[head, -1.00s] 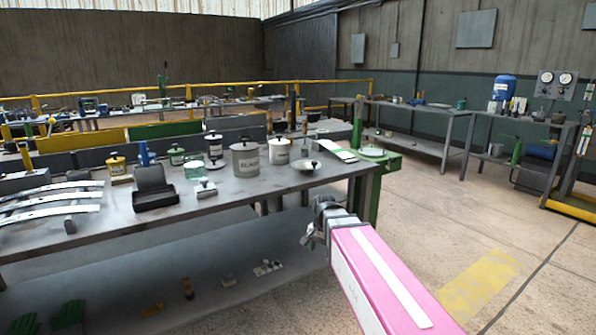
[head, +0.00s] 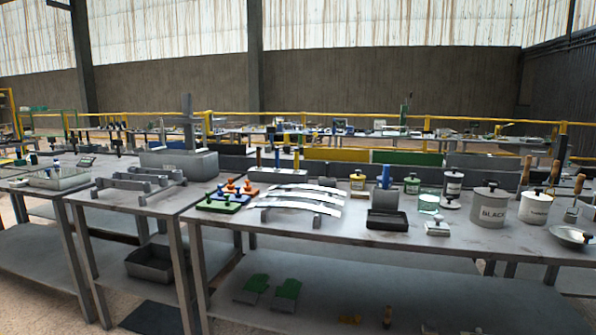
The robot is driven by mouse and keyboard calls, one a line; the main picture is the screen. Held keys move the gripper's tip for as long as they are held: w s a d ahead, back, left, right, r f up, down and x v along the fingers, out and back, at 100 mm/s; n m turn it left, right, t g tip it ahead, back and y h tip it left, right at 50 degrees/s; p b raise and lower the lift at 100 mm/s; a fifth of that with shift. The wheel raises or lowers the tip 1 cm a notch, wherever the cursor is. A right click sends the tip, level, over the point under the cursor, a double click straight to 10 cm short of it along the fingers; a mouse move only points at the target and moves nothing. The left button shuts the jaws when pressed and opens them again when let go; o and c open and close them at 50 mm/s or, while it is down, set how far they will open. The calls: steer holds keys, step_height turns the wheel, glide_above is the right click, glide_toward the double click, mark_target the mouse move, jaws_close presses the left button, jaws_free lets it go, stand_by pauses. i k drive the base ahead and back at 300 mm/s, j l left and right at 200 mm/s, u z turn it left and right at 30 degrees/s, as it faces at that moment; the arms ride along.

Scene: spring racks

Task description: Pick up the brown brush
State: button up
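I cannot make out the brown brush for certain. Several upright tools with brown wooden handles (head: 555,172) stand behind the pots at the right end of the main bench (head: 350,250); their lower ends are partly hidden. A small dark item with a brownish part (head: 387,316) stands on the lower shelf, too small to identify. My gripper and arm are not in this view.
The bench holds curved metal strips (head: 298,199), a black tray (head: 388,220), a BLACK-labelled pot (head: 490,207), a lighter pot (head: 534,207) and a shallow bowl (head: 572,235). Green gloves (head: 285,290) lie on the shelf. More benches stand at left.

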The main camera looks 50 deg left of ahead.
mark_target(258, 148)
steer(key=u, duration=2.25)
